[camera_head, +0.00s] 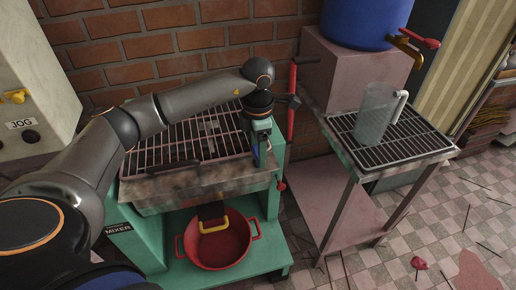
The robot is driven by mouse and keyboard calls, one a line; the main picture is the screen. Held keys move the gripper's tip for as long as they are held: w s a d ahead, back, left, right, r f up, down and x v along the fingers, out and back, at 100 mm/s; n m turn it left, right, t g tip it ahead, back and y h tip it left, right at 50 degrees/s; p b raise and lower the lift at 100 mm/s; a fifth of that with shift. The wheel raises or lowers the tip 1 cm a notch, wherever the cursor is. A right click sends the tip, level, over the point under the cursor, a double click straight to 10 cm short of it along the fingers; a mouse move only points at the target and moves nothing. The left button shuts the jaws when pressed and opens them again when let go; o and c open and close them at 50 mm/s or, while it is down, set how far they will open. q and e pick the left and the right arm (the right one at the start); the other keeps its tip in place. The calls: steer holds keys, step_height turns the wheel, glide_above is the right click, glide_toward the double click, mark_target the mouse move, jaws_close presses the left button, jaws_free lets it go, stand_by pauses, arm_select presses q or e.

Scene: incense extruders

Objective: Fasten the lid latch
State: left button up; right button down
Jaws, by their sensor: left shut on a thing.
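The mixer (152,236) is a green machine with a metal trough (200,187). Its barred grid lid (180,140) lies over the trough, with a dark handle (174,167) at the front edge. My left gripper (261,152) points down at the lid's right front corner. It is shut on a small part there, which looks like the lid latch; the fingers hide most of it, so I cannot tell its position. My right gripper is out of view.
A red lever (292,98) stands just right of my left gripper, and a red knob (281,186) is below it. A red pot (220,245) sits under the trough. A stand at right holds a clear jug (375,115) below a blue barrel (365,20).

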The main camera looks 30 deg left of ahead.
arm_select(q)
steer(key=o, duration=1.4)
step_height(320, 180, up, 13)
steer(key=shift+f, duration=0.15)
